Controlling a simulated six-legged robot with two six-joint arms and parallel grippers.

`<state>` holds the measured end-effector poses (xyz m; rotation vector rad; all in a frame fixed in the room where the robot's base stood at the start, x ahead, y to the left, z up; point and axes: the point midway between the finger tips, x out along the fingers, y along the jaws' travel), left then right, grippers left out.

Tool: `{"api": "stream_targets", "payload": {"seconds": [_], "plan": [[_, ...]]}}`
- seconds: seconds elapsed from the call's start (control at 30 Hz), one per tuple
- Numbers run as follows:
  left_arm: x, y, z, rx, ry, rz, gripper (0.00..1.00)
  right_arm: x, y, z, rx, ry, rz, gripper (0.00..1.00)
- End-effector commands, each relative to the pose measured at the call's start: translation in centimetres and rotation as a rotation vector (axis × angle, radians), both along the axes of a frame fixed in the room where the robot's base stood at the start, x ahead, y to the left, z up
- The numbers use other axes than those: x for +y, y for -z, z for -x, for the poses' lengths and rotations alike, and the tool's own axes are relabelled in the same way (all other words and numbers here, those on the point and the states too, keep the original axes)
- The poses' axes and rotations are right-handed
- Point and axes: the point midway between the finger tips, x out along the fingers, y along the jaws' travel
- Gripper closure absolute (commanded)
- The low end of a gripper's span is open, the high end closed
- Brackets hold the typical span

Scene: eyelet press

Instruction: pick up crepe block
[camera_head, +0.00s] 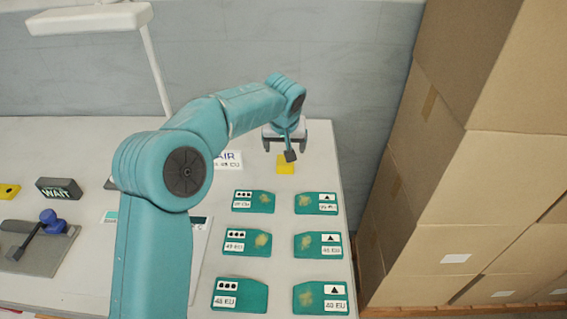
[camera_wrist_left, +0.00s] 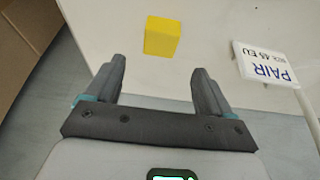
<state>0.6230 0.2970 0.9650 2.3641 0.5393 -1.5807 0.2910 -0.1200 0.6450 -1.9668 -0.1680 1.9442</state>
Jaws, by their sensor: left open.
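The crepe block, a small yellow block (camera_head: 285,168), lies on the white table near its far right part. It also shows in the left wrist view (camera_wrist_left: 162,37), just beyond the fingertips and roughly centred between them. My left gripper (camera_head: 279,151) is above the table close to the block, on its far side. In the left wrist view my left gripper (camera_wrist_left: 159,70) is open, with nothing between its two dark fingers. The gap between fingers and block shows there; no contact is visible. My right gripper is not in view.
A PAIR sign (camera_wrist_left: 265,65) stands beside the block. Several teal pieces with labels (camera_head: 253,201) lie in two columns nearer me. A WAIT block (camera_head: 59,189), a blue-knobbed tool (camera_head: 50,220) and a lamp (camera_head: 155,60) are left. Cardboard boxes (camera_head: 480,170) rise beyond the right edge.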

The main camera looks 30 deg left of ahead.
Motion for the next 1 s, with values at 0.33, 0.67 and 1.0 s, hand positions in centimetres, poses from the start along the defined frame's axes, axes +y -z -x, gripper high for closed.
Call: {"api": "stream_targets", "payload": {"seconds": [0.33,0.67,1.0], "plan": [[0.8,3.7,-1.3,0.002,0.0,0.0,0.17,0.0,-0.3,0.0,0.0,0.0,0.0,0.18],[1.5,7.9,-2.6,0.001,0.0,0.0,0.17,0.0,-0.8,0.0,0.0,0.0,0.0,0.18],[1.5,8.0,-2.6,0.0,0.0,0.001,0.53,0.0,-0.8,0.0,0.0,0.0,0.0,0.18]]}}
